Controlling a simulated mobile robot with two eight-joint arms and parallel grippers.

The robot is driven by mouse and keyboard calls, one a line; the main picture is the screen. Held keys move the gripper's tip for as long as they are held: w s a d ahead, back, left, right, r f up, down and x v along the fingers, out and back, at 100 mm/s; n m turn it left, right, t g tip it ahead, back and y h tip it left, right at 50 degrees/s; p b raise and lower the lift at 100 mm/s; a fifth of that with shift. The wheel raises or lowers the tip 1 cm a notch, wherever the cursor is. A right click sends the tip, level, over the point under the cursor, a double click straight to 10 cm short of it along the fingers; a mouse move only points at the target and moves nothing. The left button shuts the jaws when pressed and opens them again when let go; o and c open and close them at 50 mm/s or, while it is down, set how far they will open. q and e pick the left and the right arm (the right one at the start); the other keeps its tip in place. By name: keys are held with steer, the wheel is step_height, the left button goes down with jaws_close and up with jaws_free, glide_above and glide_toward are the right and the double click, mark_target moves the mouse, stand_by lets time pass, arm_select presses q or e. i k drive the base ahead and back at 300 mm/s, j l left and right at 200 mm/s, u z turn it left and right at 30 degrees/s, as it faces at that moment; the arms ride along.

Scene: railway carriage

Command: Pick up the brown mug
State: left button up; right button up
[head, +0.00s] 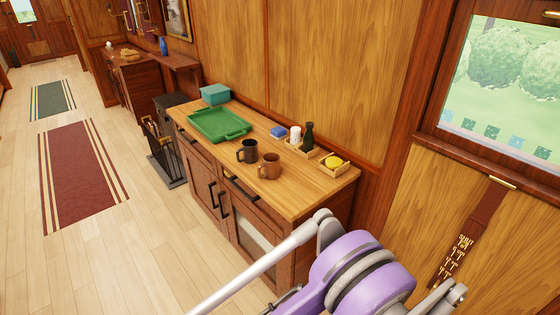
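The brown mug (269,167) stands upright on the wooden counter top (300,196), near its front edge. A black mug (248,151) stands just left of and behind it, close by; I cannot tell if they touch. A purple and grey part of my arm comes in at the bottom right, below and in front of the counter. Neither gripper shows in the head view. Nothing holds the brown mug.
A green tray (209,125), a teal box (215,94), a blue item (278,131), a dark bottle (308,136), a white container (295,134) and a yellow item (333,162) in a wooden holder share the counter. Open floor with a red rug (82,172) lies left.

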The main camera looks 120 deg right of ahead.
mark_target(269, 168)
steer(key=z, duration=3.85)
